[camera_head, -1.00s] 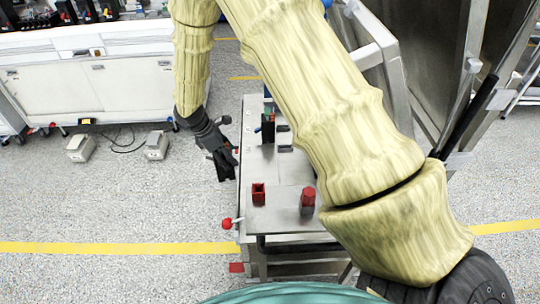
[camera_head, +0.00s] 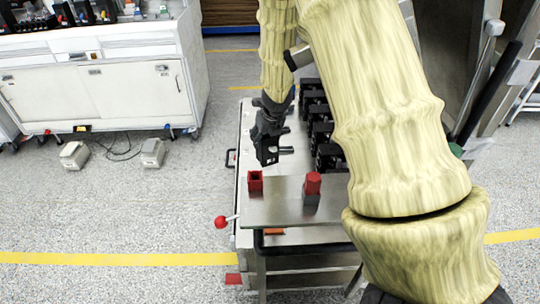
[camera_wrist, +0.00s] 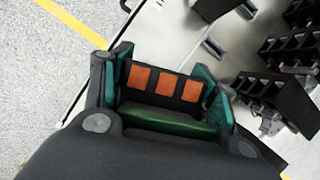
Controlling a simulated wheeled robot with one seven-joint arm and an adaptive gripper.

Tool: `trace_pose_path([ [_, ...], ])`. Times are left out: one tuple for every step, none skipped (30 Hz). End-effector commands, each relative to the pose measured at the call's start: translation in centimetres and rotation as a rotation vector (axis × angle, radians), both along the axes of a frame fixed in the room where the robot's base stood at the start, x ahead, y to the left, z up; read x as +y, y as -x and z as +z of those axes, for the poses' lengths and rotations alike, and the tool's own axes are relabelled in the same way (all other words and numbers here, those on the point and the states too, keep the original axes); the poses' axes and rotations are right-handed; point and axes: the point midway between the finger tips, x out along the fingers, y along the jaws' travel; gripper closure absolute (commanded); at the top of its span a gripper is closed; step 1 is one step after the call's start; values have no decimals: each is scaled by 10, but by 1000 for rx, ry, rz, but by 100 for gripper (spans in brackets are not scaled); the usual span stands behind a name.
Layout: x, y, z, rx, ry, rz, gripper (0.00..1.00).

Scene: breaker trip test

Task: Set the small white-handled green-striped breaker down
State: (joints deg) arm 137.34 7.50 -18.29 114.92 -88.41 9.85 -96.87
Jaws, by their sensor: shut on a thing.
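My gripper (camera_head: 268,152) hangs over the left part of the metal bench, pointing down. It is shut on a breaker (camera_wrist: 163,87), seen between the two fingers in the wrist view. The breaker shows a black body, three orange squares in a row and a green band along its near side. No white handle shows. In the head view, the held breaker cannot be told apart from the dark gripper. It appears to be above the surface, but the gap cannot be judged.
Rows of black breaker-like units (camera_head: 318,118) stand right of my gripper, also in the wrist view (camera_wrist: 282,88). A red open box (camera_head: 255,181) and a red-topped grey block (camera_head: 312,190) stand on the near metal plate (camera_head: 270,212). A red-knobbed lever (camera_head: 220,222) sticks out left.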

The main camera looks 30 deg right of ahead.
Motion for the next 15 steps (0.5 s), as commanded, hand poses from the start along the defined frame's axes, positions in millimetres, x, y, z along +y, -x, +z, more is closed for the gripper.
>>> trace_pose_path([
  [-1,0,-4,0,1,12,83],
  [-1,1,-7,0,1,17,83],
  [-1,1,-12,0,0,19,83],
  [-1,1,-16,0,1,20,83],
  [-1,1,-21,0,1,20,83],
  [-1,1,-28,1,0,19,83],
  [-1,1,-33,1,0,19,83],
  [-1,1,-38,2,1,19,83],
  [-1,1,-44,2,1,20,83],
  [-1,1,-48,1,1,18,83],
  [-1,1,-51,1,1,19,83],
  [-1,1,-55,0,1,17,83],
  [-1,1,-57,0,1,18,83],
  [-1,1,-59,0,1,19,83],
  [-1,1,-61,0,1,17,83],
])
